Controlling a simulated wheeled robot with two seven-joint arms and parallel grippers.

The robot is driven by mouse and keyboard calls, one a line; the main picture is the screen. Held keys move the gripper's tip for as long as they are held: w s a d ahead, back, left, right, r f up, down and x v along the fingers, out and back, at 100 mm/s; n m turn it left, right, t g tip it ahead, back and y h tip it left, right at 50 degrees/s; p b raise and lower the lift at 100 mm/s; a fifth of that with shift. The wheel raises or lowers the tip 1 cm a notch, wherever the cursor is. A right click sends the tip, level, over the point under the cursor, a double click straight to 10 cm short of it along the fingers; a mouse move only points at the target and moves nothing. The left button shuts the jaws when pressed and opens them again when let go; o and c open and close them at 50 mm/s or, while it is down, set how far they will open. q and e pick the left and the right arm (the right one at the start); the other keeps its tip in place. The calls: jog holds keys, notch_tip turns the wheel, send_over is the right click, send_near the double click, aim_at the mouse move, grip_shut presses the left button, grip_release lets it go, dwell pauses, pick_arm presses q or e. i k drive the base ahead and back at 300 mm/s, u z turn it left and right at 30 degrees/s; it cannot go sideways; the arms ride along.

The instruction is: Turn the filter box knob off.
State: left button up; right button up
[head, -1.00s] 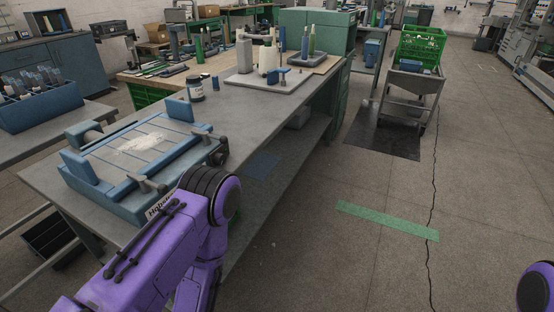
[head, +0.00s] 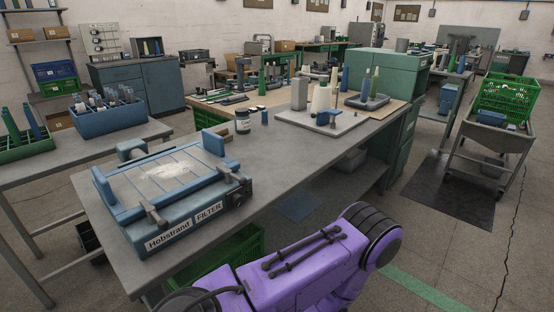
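The blue filter box (head: 176,190), labelled "Hobstrand FILTER", sits on the near left end of the long grey workbench (head: 285,165). It has a slatted top with white fluff on it, blue upright plates and grey handles. A dark round part (head: 238,188), possibly the knob, is at its right end; its setting is too small to read. My purple arm (head: 315,262) lies in front of the bench, right of and below the box, apart from it. Neither gripper is in view.
A dark jar (head: 242,122) stands behind the box. A tray with a white cone (head: 319,100) is farther along the bench. A green crate (head: 228,255) is under the bench. A cart with a green basket (head: 506,97) stands at the right.

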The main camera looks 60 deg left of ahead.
aim_at(237, 199)
jog(key=i, duration=1.5)
jog(key=u, duration=2.05)
